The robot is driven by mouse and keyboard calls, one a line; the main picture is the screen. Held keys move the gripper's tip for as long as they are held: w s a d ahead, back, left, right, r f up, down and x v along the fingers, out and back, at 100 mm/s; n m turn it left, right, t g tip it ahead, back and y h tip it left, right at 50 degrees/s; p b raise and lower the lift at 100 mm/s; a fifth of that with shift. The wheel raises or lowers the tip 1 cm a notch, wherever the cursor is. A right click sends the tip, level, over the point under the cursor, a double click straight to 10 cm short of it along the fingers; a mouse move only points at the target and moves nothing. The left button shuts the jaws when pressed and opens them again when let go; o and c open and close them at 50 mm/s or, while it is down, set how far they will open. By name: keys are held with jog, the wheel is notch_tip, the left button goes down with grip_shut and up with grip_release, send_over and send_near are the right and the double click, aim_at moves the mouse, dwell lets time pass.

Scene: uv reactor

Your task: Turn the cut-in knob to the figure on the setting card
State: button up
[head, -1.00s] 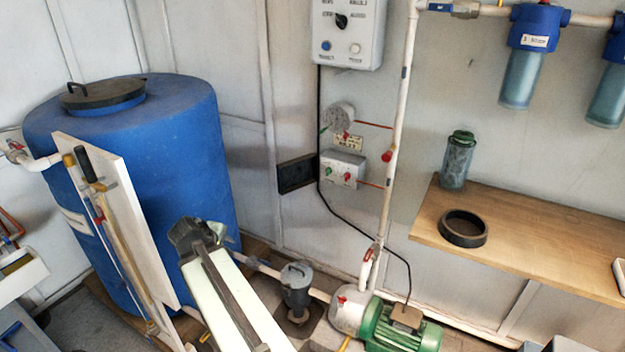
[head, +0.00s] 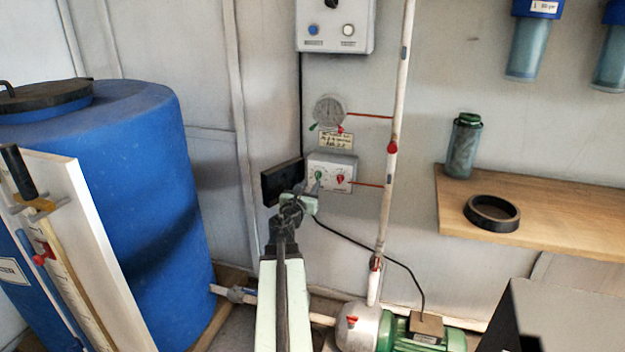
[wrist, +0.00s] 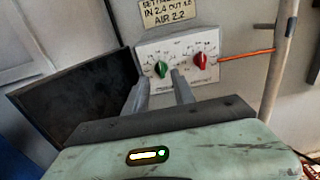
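A white switch box (wrist: 215,42) carries a green knob (wrist: 161,69) at left and a red knob (wrist: 200,61) at right, both with printed scales. The setting card (wrist: 166,9) hangs above it; I read "IN 2.4", an "OUT" figure too unclear to be sure of, and "AIR 2.2". In the head view the box (head: 330,163) and card (head: 336,141) are on the back wall. My gripper (wrist: 160,78) is open, its two fingers apart and pointing at the box. The green knob shows beyond and between the fingertips; I cannot tell whether they touch it. The scale figures are too small to read.
A dark panel (wrist: 75,90) stands out close left of the box. A round gauge (head: 328,111) is above the card. A white pipe (head: 391,190) with red valves runs upright at right. The pump (head: 420,335), blue tank (head: 140,180) and wooden shelf (head: 560,215) surround my arm.

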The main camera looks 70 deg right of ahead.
aim_at(317, 175)
jog(key=d, duration=0.6)
jog(key=shift+w, duration=0.1)
jog(key=shift+c, duration=0.3)
grip_shut()
jog(key=shift+w+d, duration=0.15)
jog(key=shift+d, duration=0.15)
jog(key=shift+a, duration=0.25)
